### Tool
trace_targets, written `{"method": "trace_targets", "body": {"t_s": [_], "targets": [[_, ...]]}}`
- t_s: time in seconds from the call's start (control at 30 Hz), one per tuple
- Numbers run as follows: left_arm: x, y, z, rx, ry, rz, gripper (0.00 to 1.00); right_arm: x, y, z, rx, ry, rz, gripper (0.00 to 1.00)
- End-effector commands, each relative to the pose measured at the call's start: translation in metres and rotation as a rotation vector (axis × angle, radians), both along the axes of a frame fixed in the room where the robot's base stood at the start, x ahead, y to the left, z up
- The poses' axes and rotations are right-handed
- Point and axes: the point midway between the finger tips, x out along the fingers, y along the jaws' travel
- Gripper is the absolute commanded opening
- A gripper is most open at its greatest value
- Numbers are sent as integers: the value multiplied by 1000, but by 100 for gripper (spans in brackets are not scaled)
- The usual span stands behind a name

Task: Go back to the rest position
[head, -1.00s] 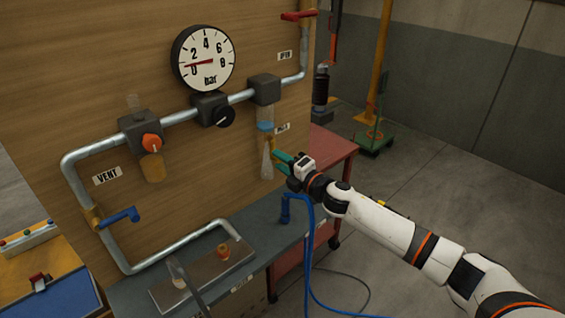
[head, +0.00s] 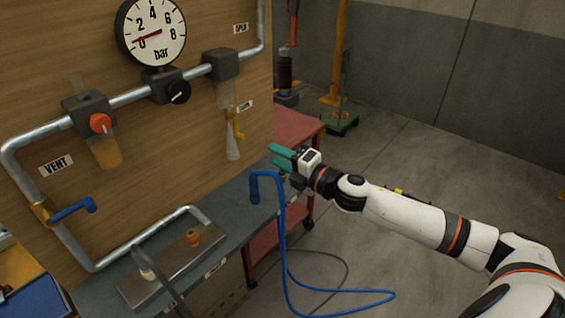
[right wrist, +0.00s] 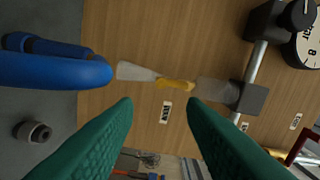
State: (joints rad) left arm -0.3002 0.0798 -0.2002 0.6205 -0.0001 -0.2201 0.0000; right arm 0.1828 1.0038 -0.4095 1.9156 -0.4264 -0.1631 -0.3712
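My right gripper (head: 278,156) has teal fingers and stands at the right of the wooden panel (head: 215,35), to the lower right of a yellow lever (head: 238,130). Its fingers are apart in the right wrist view (right wrist: 160,112), with nothing held between them. The yellow lever, also in the right wrist view (right wrist: 176,84), sits by a clear bowl (head: 226,95) with a pale cone below it. My left gripper is out of view.
A blue hose (head: 281,235) arches close in front of my right gripper and trails to the floor. The grey bench (head: 225,200) carries a metal plate (head: 165,270). A pressure gauge (head: 153,30) reads near zero. A red cart (head: 300,128) stands behind. Floor at the right is open.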

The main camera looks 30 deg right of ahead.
Motion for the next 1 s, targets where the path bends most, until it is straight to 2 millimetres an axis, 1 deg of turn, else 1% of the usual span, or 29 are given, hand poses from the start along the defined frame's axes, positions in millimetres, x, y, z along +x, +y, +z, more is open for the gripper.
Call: {"method": "trace_targets", "body": {"t_s": [0.13,0.63,0.73,0.77,0.87,0.97,1.0], "targets": [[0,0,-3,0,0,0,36,-6,-2,0,-1,0,1,38],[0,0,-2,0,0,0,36,-6,-2,0,-1,0,1,38],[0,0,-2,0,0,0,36,-8,1,-4,27,14,-12,38],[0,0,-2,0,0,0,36,-10,3,-8,50,26,-25,38],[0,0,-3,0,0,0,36,-21,14,-30,194,103,-105,38],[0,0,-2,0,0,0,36,-46,25,-67,418,248,-253,38],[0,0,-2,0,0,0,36,-61,30,-84,515,321,-326,38]]}}
